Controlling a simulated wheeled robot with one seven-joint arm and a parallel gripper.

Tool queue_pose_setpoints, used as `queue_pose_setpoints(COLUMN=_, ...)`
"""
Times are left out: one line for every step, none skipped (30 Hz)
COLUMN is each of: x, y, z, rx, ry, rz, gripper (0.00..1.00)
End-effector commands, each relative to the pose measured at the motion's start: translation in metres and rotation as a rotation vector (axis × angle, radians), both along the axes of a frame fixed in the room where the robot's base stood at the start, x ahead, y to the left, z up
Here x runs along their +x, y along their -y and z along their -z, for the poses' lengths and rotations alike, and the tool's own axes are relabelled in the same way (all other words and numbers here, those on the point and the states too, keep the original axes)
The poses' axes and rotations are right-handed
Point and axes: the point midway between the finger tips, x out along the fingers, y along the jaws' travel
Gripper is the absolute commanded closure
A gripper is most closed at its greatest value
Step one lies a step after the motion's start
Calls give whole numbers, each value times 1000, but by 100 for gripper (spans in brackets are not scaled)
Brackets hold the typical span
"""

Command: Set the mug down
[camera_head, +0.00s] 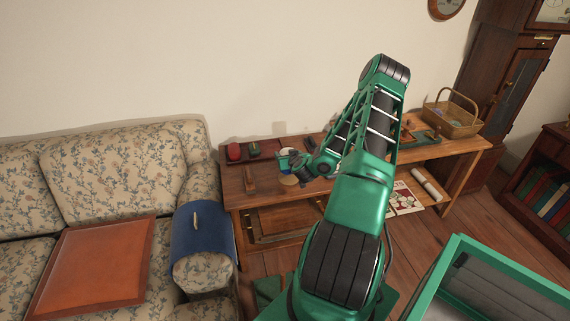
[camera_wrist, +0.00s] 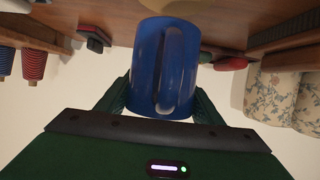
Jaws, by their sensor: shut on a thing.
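A blue mug (camera_wrist: 165,70) fills the middle of the wrist view, with its handle facing the camera. My gripper (camera_wrist: 160,103) is shut on it, one finger on each side. In the head view my gripper (camera_head: 302,167) is over the left half of the wooden sideboard (camera_head: 236,197), and the mug (camera_head: 283,161) is partly hidden beside it. I cannot tell whether the mug's base touches the wood.
A dark tray (camera_head: 268,157) with a red item (camera_head: 233,152) stands along the wall. A wooden piece (camera_head: 250,181) lies to the left. A wicker basket (camera_head: 454,116) is at the right end. The flowered sofa (camera_head: 195,157) is left of the sideboard. The sideboard's front-left top is mostly clear.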

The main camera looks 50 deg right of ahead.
Motion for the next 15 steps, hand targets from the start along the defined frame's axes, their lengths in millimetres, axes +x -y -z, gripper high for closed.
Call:
queue_pose_setpoints(x=0, y=1, z=2, rx=1, ry=2, rz=1, gripper=71)
queue_pose_setpoints(x=0, y=1, z=4, rx=2, ry=1, rz=1, gripper=71)
queue_pose_setpoints(x=-1, y=1, z=8, rx=0, ry=0, rz=1, gripper=71)
queue_pose_setpoints(x=-1, y=1, z=12, rx=3, ry=0, rz=2, gripper=71)
queue_pose_setpoints(x=-1, y=1, z=15, rx=3, ry=0, rz=2, gripper=71)
queue_pose_setpoints(x=-1, y=1, z=20, rx=3, ry=1, rz=2, gripper=71)
queue_pose_setpoints(x=-1, y=1, z=24, rx=3, ry=0, rz=2, gripper=71)
queue_pose_setpoints(x=-1, y=1, z=27, rx=3, ry=0, rz=2, gripper=71)
queue_pose_setpoints(x=0, y=1, z=31, rx=3, ry=2, rz=2, gripper=71)
queue_pose_setpoints(x=0, y=1, z=34, rx=2, ry=1, rz=1, gripper=71)
queue_pose_setpoints(x=0, y=1, z=36, rx=2, ry=1, rz=1, gripper=71)
queue_pose_setpoints(x=0, y=1, z=38, rx=1, ry=2, rz=1, gripper=71)
queue_pose_setpoints(x=0, y=1, z=39, rx=0, ry=1, rz=0, gripper=71)
queue_pose_setpoints(x=0, y=1, z=39, rx=0, ry=2, rz=0, gripper=71)
queue_pose_setpoints(x=0, y=1, z=40, rx=0, ry=2, rz=0, gripper=71)
